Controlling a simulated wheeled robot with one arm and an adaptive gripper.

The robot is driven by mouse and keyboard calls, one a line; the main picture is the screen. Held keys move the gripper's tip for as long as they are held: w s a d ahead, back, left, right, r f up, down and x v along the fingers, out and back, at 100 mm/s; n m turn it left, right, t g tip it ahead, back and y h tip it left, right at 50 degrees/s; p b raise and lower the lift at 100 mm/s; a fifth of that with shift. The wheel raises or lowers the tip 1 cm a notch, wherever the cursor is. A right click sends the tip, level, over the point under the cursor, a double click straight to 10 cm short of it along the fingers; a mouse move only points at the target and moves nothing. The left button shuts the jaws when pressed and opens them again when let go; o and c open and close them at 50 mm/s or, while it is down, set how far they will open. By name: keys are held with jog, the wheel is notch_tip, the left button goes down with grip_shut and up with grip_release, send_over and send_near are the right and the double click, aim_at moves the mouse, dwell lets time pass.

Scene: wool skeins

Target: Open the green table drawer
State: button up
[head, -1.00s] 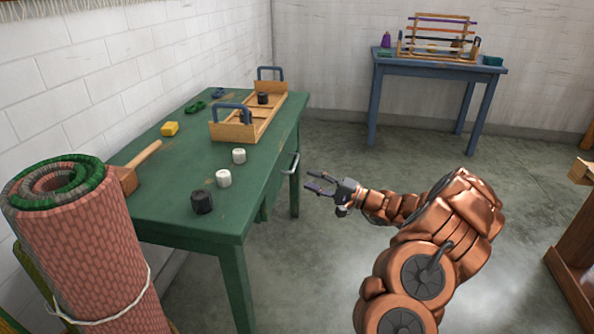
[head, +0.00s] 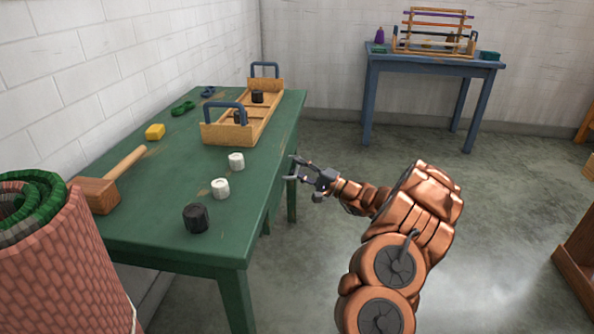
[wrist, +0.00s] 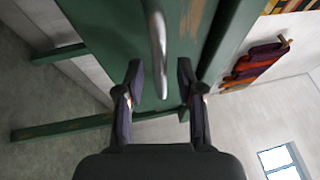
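The green table (head: 170,220) stands along the left wall, its drawer side facing my arm. In the wrist view the green drawer front (wrist: 110,35) fills the upper middle, with a silver bar handle (wrist: 157,45) on it. My gripper (head: 291,169) is beside the table's right edge in the head view. Its two fingers are apart, one on each side of the handle's near end in the wrist view (wrist: 160,80). I see no contact with the handle. The drawer looks shut. In the head view the handle is not clearly visible behind the gripper.
On the tabletop are a wooden crate (head: 215,134) with blue handles, a mallet (head: 100,193), a black skein (head: 196,218) and two white ones. A rolled rug (head: 60,265) stands at the near left.

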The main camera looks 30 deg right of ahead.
jog(key=shift+w+a+r, duration=0.1)
jog(key=shift+w+a, duration=0.15)
jog(key=shift+w, duration=0.15)
jog(key=shift+c, duration=0.2)
grip_shut()
dwell(0.3)
